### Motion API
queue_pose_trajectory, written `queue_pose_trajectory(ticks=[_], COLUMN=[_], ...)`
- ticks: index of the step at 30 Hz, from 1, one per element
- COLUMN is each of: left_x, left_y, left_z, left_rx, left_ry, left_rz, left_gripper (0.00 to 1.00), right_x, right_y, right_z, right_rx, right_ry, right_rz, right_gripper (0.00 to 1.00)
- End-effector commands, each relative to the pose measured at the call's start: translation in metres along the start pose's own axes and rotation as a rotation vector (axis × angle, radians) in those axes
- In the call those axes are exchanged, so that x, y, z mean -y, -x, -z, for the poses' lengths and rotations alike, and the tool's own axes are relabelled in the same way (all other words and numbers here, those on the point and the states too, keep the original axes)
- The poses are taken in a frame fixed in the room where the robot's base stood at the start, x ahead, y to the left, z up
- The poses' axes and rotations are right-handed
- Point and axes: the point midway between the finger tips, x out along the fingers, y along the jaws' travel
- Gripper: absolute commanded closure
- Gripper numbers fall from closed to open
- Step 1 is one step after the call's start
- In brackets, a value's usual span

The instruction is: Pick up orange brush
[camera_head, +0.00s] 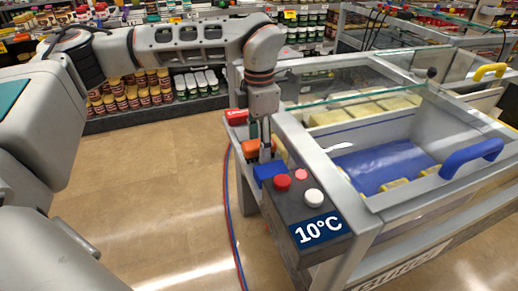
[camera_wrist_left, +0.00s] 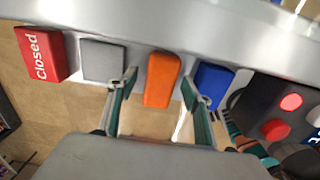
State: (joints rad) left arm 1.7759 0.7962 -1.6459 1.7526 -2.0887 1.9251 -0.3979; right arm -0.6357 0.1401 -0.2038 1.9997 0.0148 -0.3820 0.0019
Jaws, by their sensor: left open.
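The orange brush (camera_wrist_left: 161,80) shows as a rounded orange block on a grey ledge, between a grey block and a blue block in the left wrist view. In the head view the orange block (camera_head: 250,149) is partly hidden by my left gripper (camera_head: 264,142). My left gripper (camera_wrist_left: 159,82) points down at it, open. One finger is on each side of the orange block, with visible gaps. I cannot tell how far the fingertips reach down beside it. My right gripper is in neither view.
The red block marked "closed" (camera_wrist_left: 41,53), grey block (camera_wrist_left: 102,60) and blue block (camera_wrist_left: 213,84) share the ledge. A dark control box (camera_head: 305,215) with red and white buttons and a 10°C display adjoins it. The glass-topped freezer (camera_head: 355,130) stands right; open floor (camera_head: 160,185) lies left.

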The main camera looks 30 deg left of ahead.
Motion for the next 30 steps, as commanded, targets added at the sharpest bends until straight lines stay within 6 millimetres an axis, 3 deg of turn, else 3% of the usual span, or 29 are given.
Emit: queue_pose_trajectory(ticks=[28, 30], left_x=[0.0000, 0.0000], left_y=[-0.0054, -0.0053], left_z=[0.0001, 0.0001], left_rx=[-0.001, -0.001], left_ry=[0.000, 0.000], left_rz=[0.000, 0.000], left_gripper=[0.50, 0.68], right_x=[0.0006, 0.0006], right_y=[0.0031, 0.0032], right_z=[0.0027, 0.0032], right_rx=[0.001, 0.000], right_ry=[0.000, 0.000], right_rz=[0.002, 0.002], right_gripper=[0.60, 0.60])
